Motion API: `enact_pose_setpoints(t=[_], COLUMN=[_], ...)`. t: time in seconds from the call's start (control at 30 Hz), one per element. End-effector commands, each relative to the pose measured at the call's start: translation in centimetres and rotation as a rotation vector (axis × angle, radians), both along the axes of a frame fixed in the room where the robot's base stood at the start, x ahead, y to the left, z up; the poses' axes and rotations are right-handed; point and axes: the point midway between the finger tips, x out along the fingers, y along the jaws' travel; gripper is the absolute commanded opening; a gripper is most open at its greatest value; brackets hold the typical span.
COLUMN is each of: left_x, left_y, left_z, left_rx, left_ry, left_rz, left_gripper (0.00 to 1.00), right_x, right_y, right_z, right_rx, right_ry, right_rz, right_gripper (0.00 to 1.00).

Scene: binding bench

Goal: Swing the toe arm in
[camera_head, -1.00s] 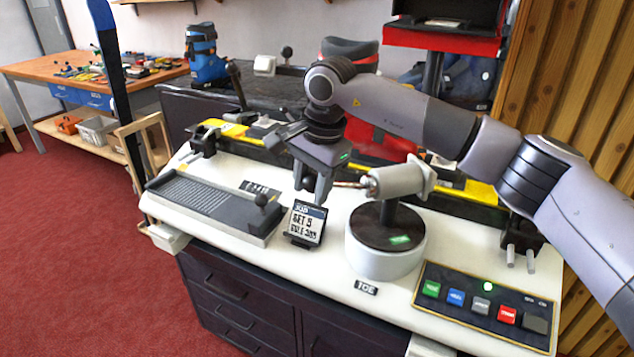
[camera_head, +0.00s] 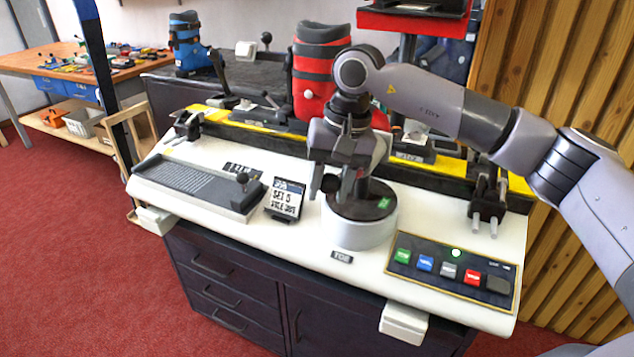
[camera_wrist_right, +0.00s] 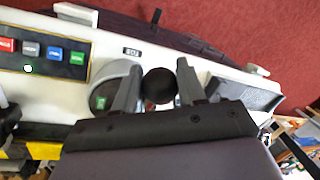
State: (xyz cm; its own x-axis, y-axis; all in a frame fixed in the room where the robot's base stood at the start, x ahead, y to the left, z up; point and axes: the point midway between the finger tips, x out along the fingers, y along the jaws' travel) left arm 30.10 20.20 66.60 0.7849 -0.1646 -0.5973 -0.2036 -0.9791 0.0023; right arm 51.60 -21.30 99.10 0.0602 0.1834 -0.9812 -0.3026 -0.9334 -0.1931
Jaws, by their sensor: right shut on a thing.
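The toe arm stands on a round white base (camera_head: 352,232) with a dark top disc and a green tag, behind a "TOE" label (camera_head: 342,257). Its grey barrel (camera_head: 379,150) is mostly hidden behind my right gripper (camera_head: 333,186). My right gripper is shut on the arm's black ball knob (camera_wrist_right: 159,86), above the front left part of the base. In the right wrist view the knob sits between the two fingers (camera_wrist_right: 157,92), with the white base (camera_wrist_right: 112,90) beside them. My left gripper is not in view.
A button panel (camera_head: 452,273) with a lit lamp lies to the right of the base. A small display card (camera_head: 285,198) and a grey ribbed plate unit (camera_head: 198,188) stand to the left. A red boot (camera_head: 316,75) stands behind my gripper. The bench front strip is clear.

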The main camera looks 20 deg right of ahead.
Motion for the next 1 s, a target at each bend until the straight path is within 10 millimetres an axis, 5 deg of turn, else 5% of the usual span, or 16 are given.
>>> enact_pose_setpoints(t=[0.7, 0.73, 0.8, 1.0], left_x=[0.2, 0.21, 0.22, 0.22], left_y=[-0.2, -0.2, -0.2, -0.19], left_z=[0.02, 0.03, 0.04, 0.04], left_rx=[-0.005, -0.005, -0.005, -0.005], left_ry=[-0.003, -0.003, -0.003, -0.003], left_rz=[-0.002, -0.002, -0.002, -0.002], left_gripper=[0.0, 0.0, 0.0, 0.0], right_x=[-1.19, -1.19, -1.15, -1.04], right_y=[-0.74, -0.74, -0.76, -0.79], right_z=[-0.08, -0.09, -0.09, -0.04], right_rx=[-0.001, -0.001, -0.002, -0.001], right_ry=[0.01, 0.01, 0.008, 0.004], right_rz=[0.084, 0.083, 0.082, 0.078], right_gripper=[0.0, 0.47, 0.64, 0.64])
